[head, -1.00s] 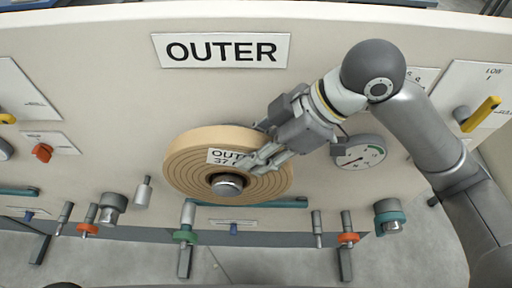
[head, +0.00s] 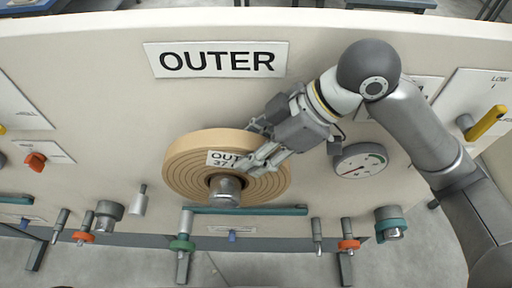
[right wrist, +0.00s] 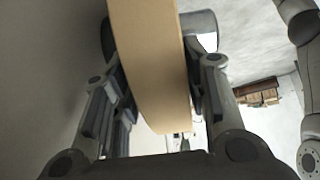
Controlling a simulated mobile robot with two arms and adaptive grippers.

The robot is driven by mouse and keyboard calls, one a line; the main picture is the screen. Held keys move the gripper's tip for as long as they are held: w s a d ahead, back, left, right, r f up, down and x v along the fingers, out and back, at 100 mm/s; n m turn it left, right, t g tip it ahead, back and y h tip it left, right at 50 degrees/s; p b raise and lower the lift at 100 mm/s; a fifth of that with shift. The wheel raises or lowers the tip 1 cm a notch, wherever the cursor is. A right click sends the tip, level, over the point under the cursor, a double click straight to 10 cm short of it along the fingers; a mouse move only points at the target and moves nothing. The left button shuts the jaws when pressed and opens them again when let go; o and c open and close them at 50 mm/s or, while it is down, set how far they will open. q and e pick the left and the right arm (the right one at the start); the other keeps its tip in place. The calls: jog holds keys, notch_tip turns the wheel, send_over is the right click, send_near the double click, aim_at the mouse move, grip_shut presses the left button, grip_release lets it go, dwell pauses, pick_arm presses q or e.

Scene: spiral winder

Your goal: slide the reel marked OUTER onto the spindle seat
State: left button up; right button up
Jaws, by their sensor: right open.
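The tan reel (head: 182,177), with a label beginning "OUT" (head: 224,159), sits around the grey metal spindle (head: 224,191) below the OUTER sign (head: 216,60). The spindle's end sticks out through the reel's middle. My right gripper (head: 255,147) is open at the reel's upper right rim, one finger over the front face and another behind. In the right wrist view the reel's edge (right wrist: 152,70) stands between the spread fingers; contact cannot be told. Whether the reel touches the seat behind it is hidden. My left gripper is not in view.
A round gauge (head: 360,163) is just right of my gripper. A teal bar (head: 250,210) runs close below the reel. Several clamps and knobs, such as an orange one (head: 348,244), line the panel's lower edge. The panel left of the sign is clear.

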jog(key=shift+o, duration=1.1)
jog(key=shift+s, duration=0.1)
jog(key=shift+s+d+f, duration=0.1)
jog(key=shift+f, duration=0.1)
jog(key=shift+r, duration=0.1)
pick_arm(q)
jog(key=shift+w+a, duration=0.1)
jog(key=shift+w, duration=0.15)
pick_arm(e)
jog(key=v, duration=1.2)
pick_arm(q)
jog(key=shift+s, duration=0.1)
